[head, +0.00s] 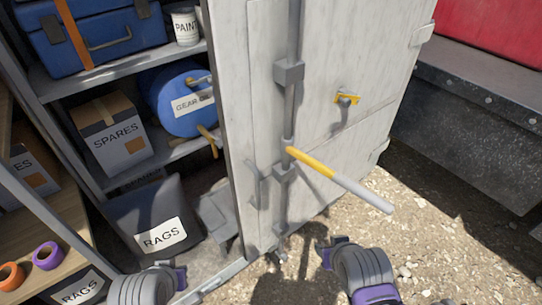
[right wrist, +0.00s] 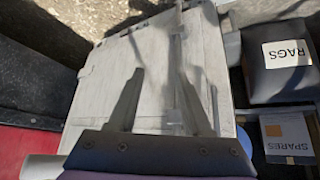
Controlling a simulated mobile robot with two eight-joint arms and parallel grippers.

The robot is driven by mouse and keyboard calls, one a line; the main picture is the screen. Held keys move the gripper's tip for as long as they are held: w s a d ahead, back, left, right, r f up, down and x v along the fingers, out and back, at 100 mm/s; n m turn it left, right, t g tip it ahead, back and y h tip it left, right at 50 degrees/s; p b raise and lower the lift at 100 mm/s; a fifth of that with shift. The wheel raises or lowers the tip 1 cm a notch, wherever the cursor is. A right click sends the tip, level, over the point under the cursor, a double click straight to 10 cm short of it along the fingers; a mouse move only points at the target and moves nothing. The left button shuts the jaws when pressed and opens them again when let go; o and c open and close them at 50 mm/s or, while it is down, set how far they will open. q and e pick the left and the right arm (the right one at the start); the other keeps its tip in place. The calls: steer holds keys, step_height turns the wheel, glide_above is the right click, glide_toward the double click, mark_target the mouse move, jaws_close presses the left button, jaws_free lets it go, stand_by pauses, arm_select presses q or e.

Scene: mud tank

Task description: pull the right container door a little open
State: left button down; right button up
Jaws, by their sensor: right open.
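The right container door (head: 330,80) is a pale grey panel with a vertical lock rod (head: 290,110) and hinges on its right edge. A lever handle (head: 340,180), yellow then grey, sticks out from the rod toward lower right. The door also fills the middle of the right wrist view (right wrist: 150,60). My right gripper (head: 328,250) is low in front of the door, below the lever and apart from it. Its two fingers (right wrist: 158,85) are open with nothing seen between them. My left gripper (head: 180,278) shows only partly at the bottom left.
Left of the door, shelves hold a blue toolbox (head: 95,35), a paint can (head: 186,26), a blue drum (head: 180,98), a SPARES box (head: 112,138) and a RAGS bin (head: 155,215). A dark ledge (head: 470,115) stands at right. Gravel (head: 450,240) is open at lower right.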

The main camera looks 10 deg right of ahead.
steer(key=w+f+t+b, duration=0.3)
steer(key=w+b, duration=0.1)
steer(key=w, duration=0.1)
steer(key=n+t+y+b, duration=0.4)
steer(key=t+y+b, duration=0.2)
steer(key=t+y, duration=0.1)
glide_toward(259, 192)
arm_select(q)
steer(key=s+f, duration=0.2)
steer(key=f, duration=0.5)
steer(key=s+f+g, duration=0.1)
steer(key=s+f, duration=0.2)
steer(key=f, duration=0.4)
steer(key=shift+s, duration=0.25)
arm_select(e)
steer(key=x, duration=1)
steer(key=shift+w+a, duration=0.15)
steer(key=shift+w, duration=0.2)
arm_select(q)
steer(key=shift+f, duration=0.1)
arm_select(e)
steer(key=shift+c, duration=0.3)
jaws_close()
